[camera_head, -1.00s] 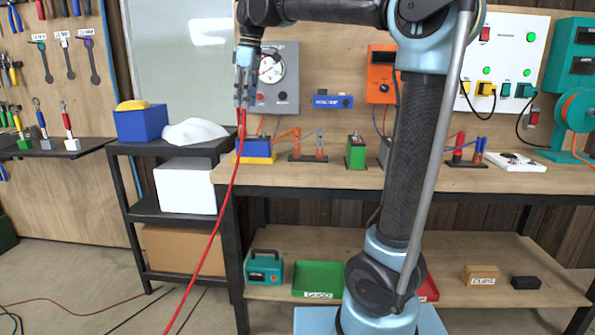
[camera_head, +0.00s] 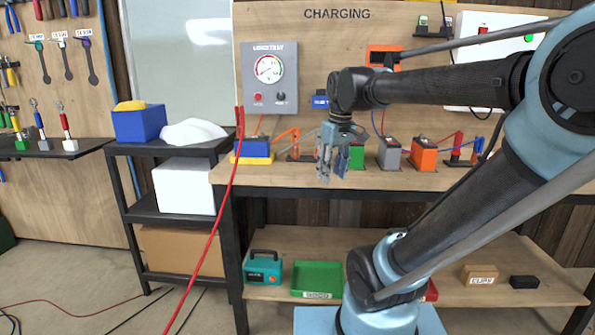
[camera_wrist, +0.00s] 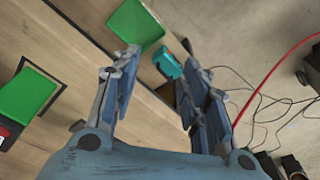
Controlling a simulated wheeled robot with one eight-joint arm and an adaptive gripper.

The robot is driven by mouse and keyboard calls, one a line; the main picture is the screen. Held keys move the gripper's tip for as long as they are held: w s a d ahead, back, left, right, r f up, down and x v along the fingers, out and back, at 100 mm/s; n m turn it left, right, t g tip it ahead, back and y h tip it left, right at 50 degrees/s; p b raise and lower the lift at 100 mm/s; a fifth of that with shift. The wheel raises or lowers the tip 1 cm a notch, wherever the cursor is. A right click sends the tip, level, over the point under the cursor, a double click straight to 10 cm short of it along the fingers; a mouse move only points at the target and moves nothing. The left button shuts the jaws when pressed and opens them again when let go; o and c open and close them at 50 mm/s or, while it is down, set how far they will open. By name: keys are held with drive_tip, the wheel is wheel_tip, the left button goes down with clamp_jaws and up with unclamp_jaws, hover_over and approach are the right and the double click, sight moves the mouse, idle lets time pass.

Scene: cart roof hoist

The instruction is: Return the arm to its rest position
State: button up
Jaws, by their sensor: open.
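My gripper (camera_head: 332,178) hangs from my arm in front of the workbench's front edge in the head view, fingers pointing down. In the wrist view its two fingers (camera_wrist: 160,95) are spread apart with nothing between them. My arm leans out to the right and folds back left across the bench.
The workbench (camera_head: 420,181) carries several coloured batteries and a blue-yellow block (camera_head: 255,148). A red cable (camera_head: 215,225) hangs left of my gripper. On the lower shelf are a green tray (camera_head: 318,277) and a teal box (camera_head: 263,267). A black cart (camera_head: 145,209) stands left.

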drive_tip(key=s+d+f+m, duration=0.2)
drive_tip(key=s+d+f, duration=0.1)
drive_tip(key=f, duration=0.3)
drive_tip(key=s+d+f+m, duration=0.2)
drive_tip(key=s+d+f, duration=0.1)
drive_tip(key=s+f, duration=0.2)
drive_tip(key=s+d+f+m+h, duration=0.1)
drive_tip(key=s+d+f+m, duration=0.1)
drive_tip(key=s+f, duration=0.2)
wheel_tip(320, 180, down, 3)
drive_tip(key=shift+d+f, duration=0.1)
drive_tip(key=shift+d, duration=0.3)
drive_tip(key=shift+w, duration=0.1)
drive_tip(key=shift+c, duration=0.5)
drive_tip(key=shift+c, duration=0.4)
